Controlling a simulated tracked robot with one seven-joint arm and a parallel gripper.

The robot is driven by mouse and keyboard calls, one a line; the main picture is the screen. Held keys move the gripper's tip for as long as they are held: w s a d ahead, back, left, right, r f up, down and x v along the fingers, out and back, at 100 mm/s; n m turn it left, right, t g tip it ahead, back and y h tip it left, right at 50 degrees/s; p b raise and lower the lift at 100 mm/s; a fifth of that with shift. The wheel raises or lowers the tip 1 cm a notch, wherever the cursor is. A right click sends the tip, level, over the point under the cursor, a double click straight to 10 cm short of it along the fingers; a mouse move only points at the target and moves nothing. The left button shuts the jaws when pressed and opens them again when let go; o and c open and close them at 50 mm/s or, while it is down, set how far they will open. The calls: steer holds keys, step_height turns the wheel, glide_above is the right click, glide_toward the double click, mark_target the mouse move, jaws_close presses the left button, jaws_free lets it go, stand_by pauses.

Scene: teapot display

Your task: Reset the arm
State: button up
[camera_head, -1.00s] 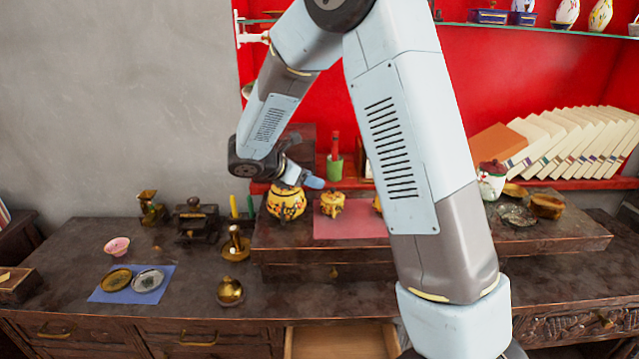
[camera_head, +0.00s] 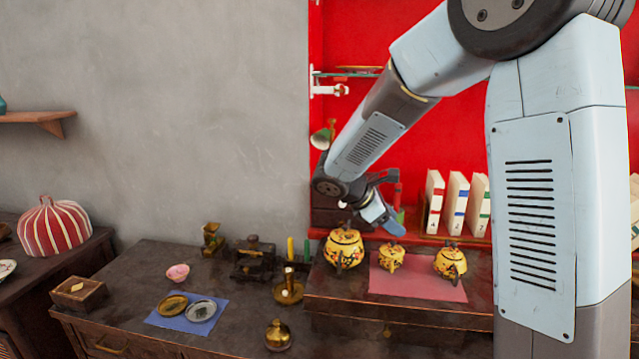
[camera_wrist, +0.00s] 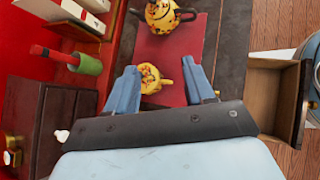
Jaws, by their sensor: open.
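My gripper (camera_wrist: 166,88) is open and empty in the wrist view, its two blue fingers apart. It hangs above the raised dark wooden stand, and a small yellow teapot (camera_wrist: 149,78) shows between the fingers, below them. In the head view my gripper (camera_head: 388,222) is at the end of my bent arm, above the row of teapots. A larger yellow teapot (camera_head: 343,250) stands at the left of the stand. The small teapot (camera_head: 391,257) and another yellow teapot (camera_head: 450,262) stand upright on the pink mat (camera_head: 415,285).
Books (camera_head: 456,203) stand on the red shelf behind. A green cup (camera_wrist: 88,64) and a small dark cabinet (camera_wrist: 38,122) are near my gripper. Left are a blue mat (camera_head: 187,315) with two plates, a pink bowl (camera_head: 178,273) and brass pieces. A drawer (camera_wrist: 275,92) is open.

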steer(key=s+d+r+m+t+y, duration=0.1)
steer(key=s+r+m+y, duration=0.2)
steer(key=s+m, duration=0.3)
steer(key=s+d+r+m+t+y, duration=0.1)
steer(key=s+m, duration=0.5)
steer(key=s, duration=0.6)
steer(key=s+d+r+m+y, duration=0.3)
steer(key=s+r+m+y, duration=0.2)
steer(key=s, duration=0.3)
steer(key=shift+s+r+m+t, duration=0.4)
steer(key=shift+r+m, duration=0.2)
steer(key=shift+r, duration=0.3)
